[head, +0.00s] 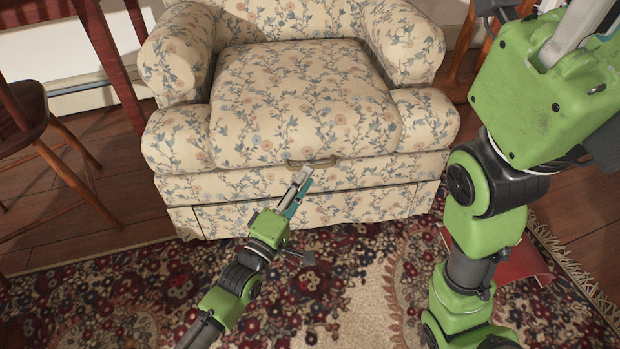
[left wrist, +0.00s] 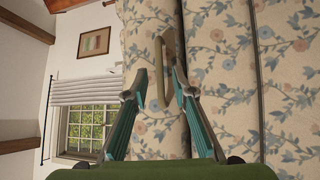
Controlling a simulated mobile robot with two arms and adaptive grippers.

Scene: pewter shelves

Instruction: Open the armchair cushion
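The armchair (head: 330,190) has cream fabric with blue and orange flowers. Its thick seat cushion (head: 300,95) lies flat between the arms. A small brass-coloured handle (head: 312,163) sits at the cushion's front edge; it also shows in the left wrist view (left wrist: 161,72). My left gripper (head: 302,177) is at the handle, in front of the chair. In the left wrist view its two fingers (left wrist: 158,76) are apart, with the handle between them; I cannot tell whether either finger touches it. My right arm is at the right, but its gripper is out of view.
A wooden chair (head: 35,125) stands at the left, by a reddish table leg (head: 108,55). A patterned rug (head: 130,290) covers the floor in front of the armchair. A red object (head: 522,262) lies on the rug behind my right arm.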

